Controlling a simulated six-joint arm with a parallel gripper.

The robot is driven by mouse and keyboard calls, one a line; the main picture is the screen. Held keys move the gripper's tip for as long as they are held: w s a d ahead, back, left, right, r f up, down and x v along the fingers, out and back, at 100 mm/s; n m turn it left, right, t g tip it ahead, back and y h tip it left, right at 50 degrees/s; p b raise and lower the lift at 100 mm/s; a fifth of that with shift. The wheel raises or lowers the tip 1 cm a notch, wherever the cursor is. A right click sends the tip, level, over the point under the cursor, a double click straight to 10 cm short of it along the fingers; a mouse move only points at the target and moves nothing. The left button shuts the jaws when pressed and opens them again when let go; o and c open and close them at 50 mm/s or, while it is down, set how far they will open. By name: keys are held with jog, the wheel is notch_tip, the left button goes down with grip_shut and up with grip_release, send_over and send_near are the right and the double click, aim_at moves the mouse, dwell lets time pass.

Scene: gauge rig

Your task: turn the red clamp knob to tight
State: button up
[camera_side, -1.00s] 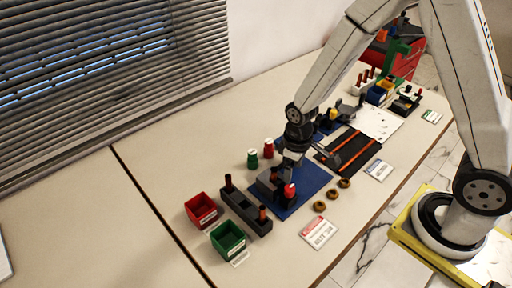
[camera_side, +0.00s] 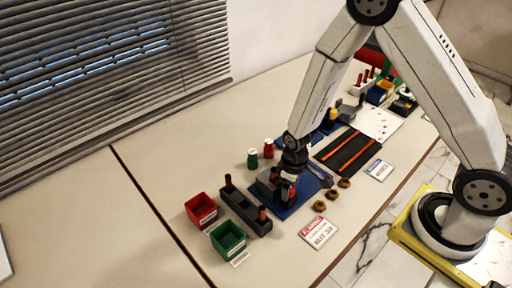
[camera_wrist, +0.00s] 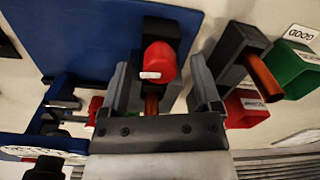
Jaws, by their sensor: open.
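The red clamp knob (camera_wrist: 160,60) shows in the wrist view with a white mark on its face. It stands on a dark clamp block (camera_wrist: 162,28) on the blue mat (camera_wrist: 80,35). My gripper (camera_wrist: 160,74) is open, with one finger on each side of the knob and a visible gap on both sides. In the side view my gripper (camera_side: 291,178) is low over the blue mat (camera_side: 312,184) at the clamp. It hides most of the knob there, and I cannot tell its exact height relative to the fingers.
A dark block with orange pins (camera_side: 243,211) stands left of the mat, beside a red bin (camera_side: 201,209) and a green bin (camera_side: 228,238). Green (camera_side: 253,158) and red (camera_side: 268,148) bottles stand behind. Brass rings (camera_side: 331,194) and a sign card (camera_side: 318,232) lie in front.

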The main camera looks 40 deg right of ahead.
jog(key=shift+f, duration=0.15)
grip_shut()
dwell(0.4)
jog(key=shift+m, duration=0.9)
grip_release()
